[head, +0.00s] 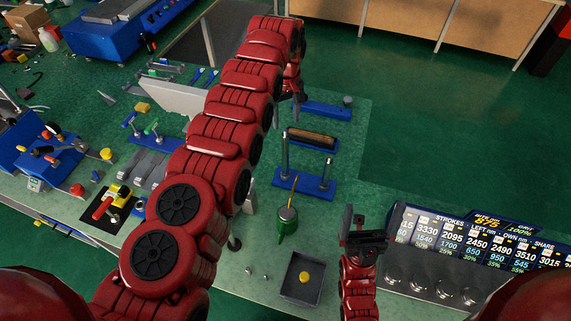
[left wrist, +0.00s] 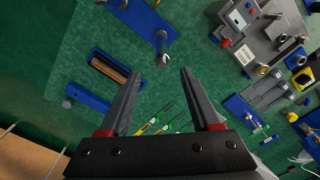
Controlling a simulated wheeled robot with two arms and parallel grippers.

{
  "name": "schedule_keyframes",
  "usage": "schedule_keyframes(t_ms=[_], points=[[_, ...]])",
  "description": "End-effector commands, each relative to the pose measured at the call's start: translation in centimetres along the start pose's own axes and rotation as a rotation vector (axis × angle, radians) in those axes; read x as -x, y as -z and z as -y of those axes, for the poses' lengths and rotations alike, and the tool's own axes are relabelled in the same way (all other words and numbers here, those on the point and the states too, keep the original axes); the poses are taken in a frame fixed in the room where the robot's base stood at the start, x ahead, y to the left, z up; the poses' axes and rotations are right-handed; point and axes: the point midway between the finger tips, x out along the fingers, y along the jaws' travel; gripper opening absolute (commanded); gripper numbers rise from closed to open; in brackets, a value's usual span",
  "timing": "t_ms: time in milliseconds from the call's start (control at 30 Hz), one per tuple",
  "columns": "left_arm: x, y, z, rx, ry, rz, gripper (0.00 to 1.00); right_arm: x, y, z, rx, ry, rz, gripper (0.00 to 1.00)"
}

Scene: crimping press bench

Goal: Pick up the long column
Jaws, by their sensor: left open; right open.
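Two upright grey columns stand on a blue base plate (head: 308,183), a left column (head: 285,155) and a right column (head: 326,172). I cannot tell which is the long column. In the left wrist view, one column (left wrist: 162,48) rises from its blue plate (left wrist: 140,20), just beyond the gap between my fingertips. My left gripper (left wrist: 160,72) is open and empty above the bench. In the head view, my left gripper (head: 293,94) is partly hidden by my arm, behind the columns. My right gripper (head: 364,236) is open and empty, at the front right of the columns.
A blue holder with a brown bar (head: 312,137) lies behind the columns. A green-handled tool (head: 287,218) and a grey tray with a yellow piece (head: 303,278) are in front. A display panel (head: 470,250) stands at the right. Bench surface (head: 335,205) is clear there.

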Motion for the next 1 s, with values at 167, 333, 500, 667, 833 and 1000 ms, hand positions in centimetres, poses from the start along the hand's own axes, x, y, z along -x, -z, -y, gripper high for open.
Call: schedule_keyframes(t_ms=[167,333,500,667,833,1000], points=[[-1.2,0.0,0.0,0.0,0.001,0.001,0.64,0.1,0.0,0.0,0.0,0.0,-0.001,1.0],[-1.7,-0.1,0.1,0.0,0.001,0.002,0.64,-0.9,0.2,-0.1,0.0,0.0,-0.001,1.0],[-3.6,-0.4,0.4,0.0,0.002,0.003,0.64,-2.6,0.5,-0.1,0.0,0.0,-0.001,1.0],[-6.3,-0.4,0.4,0.0,0.002,0.001,0.64,-1.0,0.2,-0.1,0.0,0.0,0.0,1.0],[-6.2,-0.3,0.4,0.0,0.0,0.0,0.64,-1.1,0.2,-0.1,0.0,0.0,-0.001,1.0],[-6.2,-0.3,0.4,0.0,0.0,0.0,0.41,-1.1,0.2,-0.1,0.0,0.0,-0.001,1.0]])
